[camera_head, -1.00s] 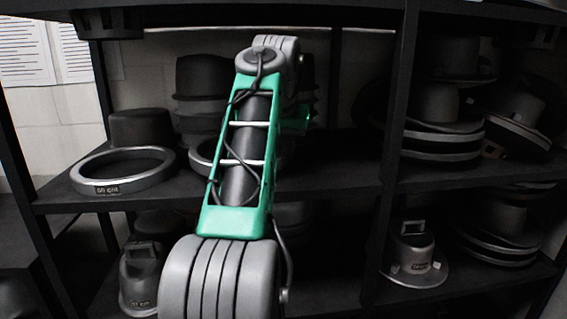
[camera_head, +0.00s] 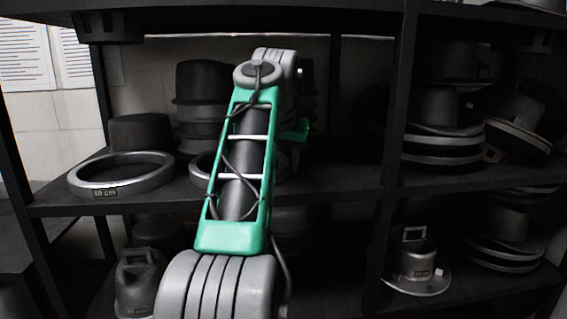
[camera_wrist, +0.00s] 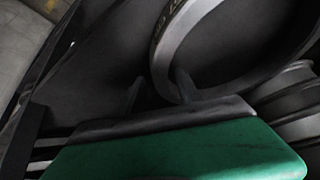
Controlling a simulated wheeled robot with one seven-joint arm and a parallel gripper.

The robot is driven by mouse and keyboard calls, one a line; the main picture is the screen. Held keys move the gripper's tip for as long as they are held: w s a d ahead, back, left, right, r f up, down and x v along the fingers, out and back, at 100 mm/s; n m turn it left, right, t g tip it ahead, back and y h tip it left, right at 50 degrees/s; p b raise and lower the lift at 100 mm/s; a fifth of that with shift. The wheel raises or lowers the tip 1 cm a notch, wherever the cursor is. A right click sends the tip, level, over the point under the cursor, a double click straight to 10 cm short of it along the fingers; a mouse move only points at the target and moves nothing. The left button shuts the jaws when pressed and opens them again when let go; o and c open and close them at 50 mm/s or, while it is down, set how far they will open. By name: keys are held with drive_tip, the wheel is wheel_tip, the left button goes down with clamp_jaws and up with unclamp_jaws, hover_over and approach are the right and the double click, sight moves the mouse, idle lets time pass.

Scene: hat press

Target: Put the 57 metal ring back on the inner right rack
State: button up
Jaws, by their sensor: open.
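In the wrist view my gripper (camera_wrist: 158,90) is open, with two dark fingers apart. A grey metal ring (camera_wrist: 162,50) stands close at the fingers. Its rim appears to pass between them, one finger inside the ring and one outside. A label shows on its rim, but I cannot read it. I cannot confirm which ring is the 57 one.
Another metal ring (camera_head: 120,186), its label looking like 60 cm, lies at the left end of the dark middle shelf (camera_head: 340,170). Dark hat blocks (camera_head: 205,85) stand behind. Stacked rings and hats (camera_head: 442,140) fill the right rack, past a dark upright (camera_head: 397,110).

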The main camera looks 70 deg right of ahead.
drive_tip(key=p+v, duration=0.4)
drive_tip(key=v, duration=0.8)
